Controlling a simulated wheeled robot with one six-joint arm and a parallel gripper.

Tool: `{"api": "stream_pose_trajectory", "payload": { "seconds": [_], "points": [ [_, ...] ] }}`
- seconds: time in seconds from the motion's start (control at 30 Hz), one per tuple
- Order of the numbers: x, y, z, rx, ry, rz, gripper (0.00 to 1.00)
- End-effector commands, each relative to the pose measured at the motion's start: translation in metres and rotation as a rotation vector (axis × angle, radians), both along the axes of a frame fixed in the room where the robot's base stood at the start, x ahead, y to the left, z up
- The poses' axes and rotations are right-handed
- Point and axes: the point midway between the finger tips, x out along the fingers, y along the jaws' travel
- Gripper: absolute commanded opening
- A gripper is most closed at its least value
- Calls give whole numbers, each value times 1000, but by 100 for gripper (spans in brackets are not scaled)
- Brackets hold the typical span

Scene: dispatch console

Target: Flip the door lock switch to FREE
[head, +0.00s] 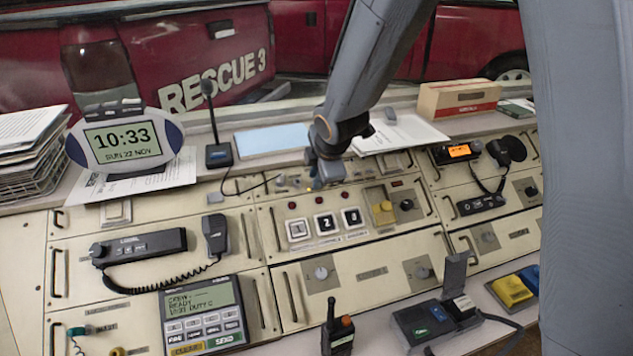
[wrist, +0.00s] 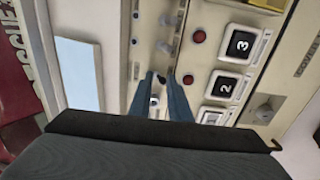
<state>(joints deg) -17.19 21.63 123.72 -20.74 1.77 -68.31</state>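My gripper (head: 317,185) reaches down over the upper middle panel of the console in the head view. In the wrist view, the two fingers of my gripper (wrist: 160,82) stand apart with a narrow gap, and no held thing shows between them. A row of small toggle switches (wrist: 166,47) runs up the panel beyond the fingertips. A pale switch or knob (wrist: 154,100) shows in the gap between the fingers; whether they touch it I cannot tell. No FREE label is readable, so I cannot tell which switch is the door lock or how it is set.
Numbered buttons 1, 2 and 3 (head: 325,223) lie just below the gripper, with red lamps (wrist: 198,37) beside them. A yellow switch (head: 383,212) is to the right. A desk microphone (head: 218,153) and blue pad (head: 271,139) stand behind. A handheld radio (head: 338,333) is at the front.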

Motion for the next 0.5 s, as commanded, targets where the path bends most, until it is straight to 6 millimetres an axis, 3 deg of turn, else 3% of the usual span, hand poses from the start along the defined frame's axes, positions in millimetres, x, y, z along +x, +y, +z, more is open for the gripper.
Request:
{"api": "stream_pose_trajectory", "payload": {
  "seconds": [0.5],
  "points": [
    [8,2,7,0,-1,0,17]
  ]
}}
